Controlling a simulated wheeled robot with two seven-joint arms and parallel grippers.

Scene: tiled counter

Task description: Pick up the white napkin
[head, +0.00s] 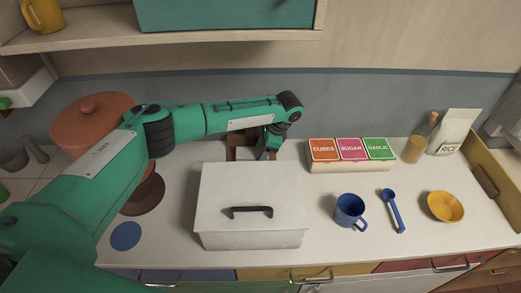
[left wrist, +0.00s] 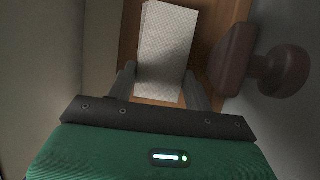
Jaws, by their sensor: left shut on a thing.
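The white napkin (left wrist: 165,45) shows in the left wrist view as a pale upright block between the two fingers of my left gripper (left wrist: 163,82). The fingers are shut on it, and it stands against a brown wooden holder (left wrist: 125,35). In the head view my left gripper (head: 271,147) reaches down at the brown wooden holder (head: 240,153) behind the white box. The napkin is mostly hidden there by the gripper and the box. My right gripper is in neither view.
A white lidded box (head: 250,190) stands in front of the holder. A rack of spice boxes (head: 351,155) is to the right. A blue mug (head: 349,210), blue spoon (head: 393,210) and yellow bowl (head: 445,206) lie further right. A shelf (head: 180,33) hangs above.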

